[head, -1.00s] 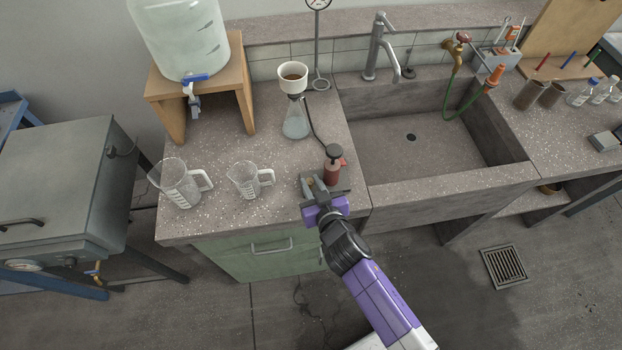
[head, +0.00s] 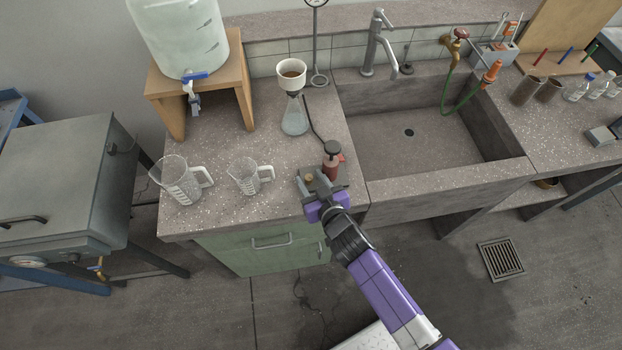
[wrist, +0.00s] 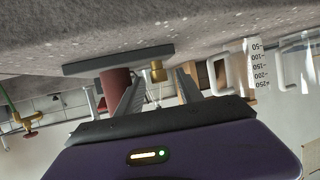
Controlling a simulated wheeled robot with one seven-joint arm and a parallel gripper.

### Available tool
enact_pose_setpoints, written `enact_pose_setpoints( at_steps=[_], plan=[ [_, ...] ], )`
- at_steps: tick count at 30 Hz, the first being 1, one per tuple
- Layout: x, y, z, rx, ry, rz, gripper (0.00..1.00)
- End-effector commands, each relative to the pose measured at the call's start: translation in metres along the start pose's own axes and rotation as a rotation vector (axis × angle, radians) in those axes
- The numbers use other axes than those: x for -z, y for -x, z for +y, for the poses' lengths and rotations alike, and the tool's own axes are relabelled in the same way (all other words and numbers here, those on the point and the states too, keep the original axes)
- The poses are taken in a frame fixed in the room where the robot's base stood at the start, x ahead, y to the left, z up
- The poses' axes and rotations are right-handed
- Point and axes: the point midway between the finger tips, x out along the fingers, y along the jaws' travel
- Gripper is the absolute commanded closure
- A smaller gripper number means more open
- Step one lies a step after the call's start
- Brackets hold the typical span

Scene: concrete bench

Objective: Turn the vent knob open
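The vent knob (head: 309,177) is a small brass knob on the dark base plate of a hand pump with a dark red body (head: 331,166) and black top, at the bench's front edge. In the wrist view, which is upside down, the knob (wrist: 157,72) shows near the gap between my fingers, with the base plate (wrist: 118,60) and red body (wrist: 116,84) beside it. My gripper (wrist: 160,82) is open, with space visible on both sides of the knob. In the head view my gripper (head: 324,190) is at the front of the pump. The knob's exact setting cannot be told.
A flask with a funnel (head: 294,112) stands behind the pump, joined by a black hose. Two measuring jugs (head: 183,181) (head: 248,177) stand to the left. The sink (head: 420,145) is on the right. A green drawer front (head: 262,250) is below.

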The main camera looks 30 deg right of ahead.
Motion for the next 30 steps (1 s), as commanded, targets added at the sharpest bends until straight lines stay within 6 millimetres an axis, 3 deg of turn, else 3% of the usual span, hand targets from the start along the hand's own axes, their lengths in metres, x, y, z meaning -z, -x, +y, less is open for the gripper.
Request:
enact_pose_setpoints(
  at_steps=[10, 21, 30],
  plan=[
    [-0.001, 0.005, 0.0, 0.0, 0.0, -0.001, 0.57],
    [-0.002, 0.058, 0.0, 0.0, -0.001, -0.001, 0.57],
    [0.0, 0.078, 0.0, 0.0, 0.001, 0.0, 0.57]
  ],
)
